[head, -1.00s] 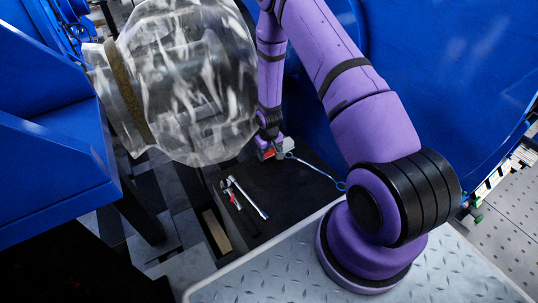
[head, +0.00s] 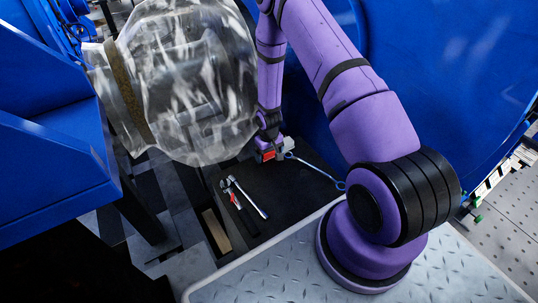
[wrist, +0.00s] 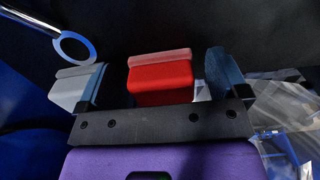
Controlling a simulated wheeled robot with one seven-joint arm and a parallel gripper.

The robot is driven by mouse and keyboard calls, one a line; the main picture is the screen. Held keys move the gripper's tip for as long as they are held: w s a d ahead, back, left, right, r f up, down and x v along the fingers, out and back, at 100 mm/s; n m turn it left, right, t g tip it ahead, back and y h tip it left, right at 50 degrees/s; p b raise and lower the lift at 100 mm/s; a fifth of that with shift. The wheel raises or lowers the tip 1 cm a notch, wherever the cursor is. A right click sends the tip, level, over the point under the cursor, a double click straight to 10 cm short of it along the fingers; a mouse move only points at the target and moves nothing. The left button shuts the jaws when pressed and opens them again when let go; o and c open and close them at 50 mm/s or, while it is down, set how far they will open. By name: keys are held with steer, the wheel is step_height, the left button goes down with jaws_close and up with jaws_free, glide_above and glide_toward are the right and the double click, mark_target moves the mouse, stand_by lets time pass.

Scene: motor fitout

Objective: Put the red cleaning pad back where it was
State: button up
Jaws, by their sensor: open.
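The red cleaning pad (head: 268,155) is at the far part of the dark work surface (head: 285,200), directly below my gripper (head: 270,147). In the wrist view the red pad (wrist: 160,82), a red block with a paler strip along its top, sits between the two fingers of my gripper (wrist: 158,70). The fingers are apart, with a visible gap on each side of the pad. A grey-white block (wrist: 72,88) is just outside the left finger; it also shows in the head view (head: 288,144). The pad's contact with the surface is hard to see.
A ring-ended wrench (head: 318,171) lies right of the pad. More hand tools (head: 246,197), one with red on it, lie nearer on the surface. A large clear cover (head: 190,80) stands close left of my arm. Blue machine housings (head: 460,60) flank both sides.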

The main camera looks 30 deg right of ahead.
step_height(320, 180, up, 11)
steer(key=shift+r, duration=0.2)
stand_by(0.3)
stand_by(0.4)
